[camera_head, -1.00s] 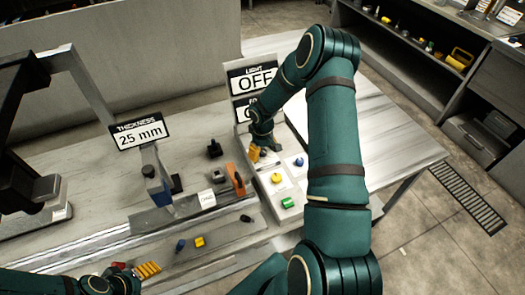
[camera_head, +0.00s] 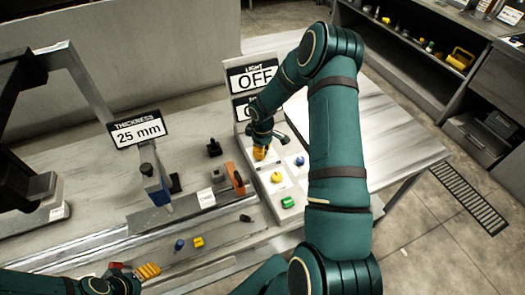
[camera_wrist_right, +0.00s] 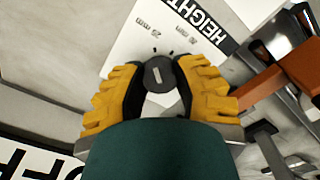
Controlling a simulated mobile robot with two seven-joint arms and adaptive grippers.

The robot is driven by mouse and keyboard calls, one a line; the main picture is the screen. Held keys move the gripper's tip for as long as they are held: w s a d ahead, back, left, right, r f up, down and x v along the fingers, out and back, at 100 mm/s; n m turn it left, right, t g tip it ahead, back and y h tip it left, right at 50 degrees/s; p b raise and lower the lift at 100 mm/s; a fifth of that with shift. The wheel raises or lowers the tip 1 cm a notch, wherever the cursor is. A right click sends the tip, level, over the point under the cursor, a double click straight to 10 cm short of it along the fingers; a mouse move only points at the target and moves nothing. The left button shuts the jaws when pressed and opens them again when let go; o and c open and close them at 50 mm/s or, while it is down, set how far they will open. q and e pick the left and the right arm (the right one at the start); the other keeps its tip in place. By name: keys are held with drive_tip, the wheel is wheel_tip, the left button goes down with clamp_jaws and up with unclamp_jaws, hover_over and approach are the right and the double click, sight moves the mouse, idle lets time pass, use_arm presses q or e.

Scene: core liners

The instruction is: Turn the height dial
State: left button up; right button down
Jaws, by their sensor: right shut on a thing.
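The height dial (camera_wrist_right: 158,75) is a small round dark knob with a light mark, on a white panel (camera_wrist_right: 132,45) lettered HEIGHT in the right wrist view. My right gripper (camera_wrist_right: 157,82) has its yellow fingers on both sides of the dial and is shut on it. In the head view my right gripper (camera_head: 260,153) points down at the panel's upper left part, and its fingers hide the dial. My left gripper (camera_head: 148,271) is low at the left, with yellow fingers partly showing; its opening is unclear.
A yellow knob (camera_head: 277,177), a blue knob (camera_head: 300,161) and a green button (camera_head: 288,202) sit near the right gripper. An orange part (camera_head: 235,178) stands just left of the panel. Signs read 25 mm (camera_head: 136,130) and OFF (camera_head: 253,80).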

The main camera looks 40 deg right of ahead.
idle(0.3)
drive_tip(key=c, duration=0.6)
unclamp_jaws()
drive_tip(key=shift+c, duration=0.2)
wheel_tip(320, 180, up, 12)
drive_tip(key=shift+s, duration=0.1)
